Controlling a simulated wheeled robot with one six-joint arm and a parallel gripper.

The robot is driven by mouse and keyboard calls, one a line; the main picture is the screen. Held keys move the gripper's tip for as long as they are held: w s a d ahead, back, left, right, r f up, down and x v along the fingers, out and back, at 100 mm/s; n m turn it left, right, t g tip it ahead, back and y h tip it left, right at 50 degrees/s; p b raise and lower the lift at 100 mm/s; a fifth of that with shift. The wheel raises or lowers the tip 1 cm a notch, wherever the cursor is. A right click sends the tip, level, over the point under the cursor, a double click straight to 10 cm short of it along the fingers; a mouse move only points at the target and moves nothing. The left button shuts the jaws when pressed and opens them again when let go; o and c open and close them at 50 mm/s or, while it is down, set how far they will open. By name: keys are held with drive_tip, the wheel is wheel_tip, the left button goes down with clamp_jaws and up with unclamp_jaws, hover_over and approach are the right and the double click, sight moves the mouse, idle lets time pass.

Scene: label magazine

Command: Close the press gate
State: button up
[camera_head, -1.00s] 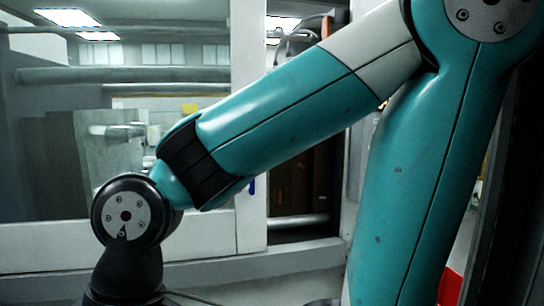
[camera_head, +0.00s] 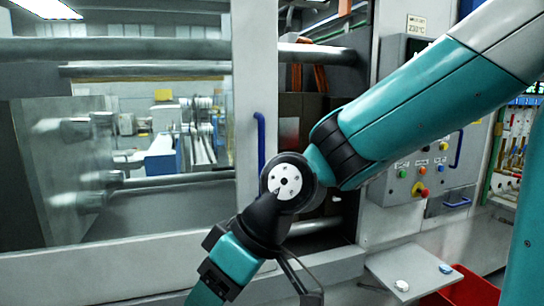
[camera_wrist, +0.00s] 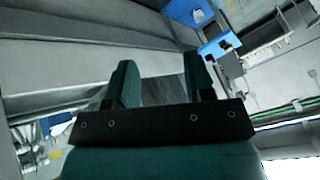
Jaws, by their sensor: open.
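The press gate (camera_head: 244,215) is a pale-framed sliding door with a large window, on the left of the head view. A blue upright handle (camera_head: 259,143) is on its right edge. A gap with dark machine interior (camera_head: 322,105) shows between that edge and the grey column to the right, so the gate stands partly open. My arm crosses in front of the gap, and my wrist hangs before the gate's lower frame, below the handle and apart from it. In the wrist view my gripper (camera_wrist: 160,82) has its two teal fingers spread with nothing between them.
A control panel (camera_head: 410,170) with coloured buttons is right of the gap, with another blue handle (camera_head: 457,149) beside it. A small shelf (camera_head: 412,268) carrying two small pieces juts out below. A red bin (camera_head: 468,288) is at the bottom right.

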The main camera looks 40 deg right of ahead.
drive_tip(key=w+d+r+m+t+y, duration=0.1)
drive_tip(key=w+d+t, duration=0.2)
drive_tip(key=w, duration=0.3)
drive_tip(key=w+d+r+m+t, duration=0.1)
drive_tip(key=w+d+t, duration=0.2)
drive_tip(key=w, duration=0.4)
drive_tip(key=m+t+h+p, duration=0.2)
drive_tip(key=m+t+h, duration=0.4)
drive_tip(key=t+h, duration=0.3)
approach(263, 160)
drive_tip(key=w+p, duration=0.8)
drive_tip(key=w+d+p, duration=0.1)
drive_tip(key=w+p, duration=0.2)
drive_tip(key=w, duration=0.1)
drive_tip(key=shift+p, duration=0.4)
drive_tip(key=shift+w+f, duration=0.15)
drive_tip(key=shift+w, duration=0.3)
drive_tip(key=shift+d, duration=0.1)
clamp_jaws()
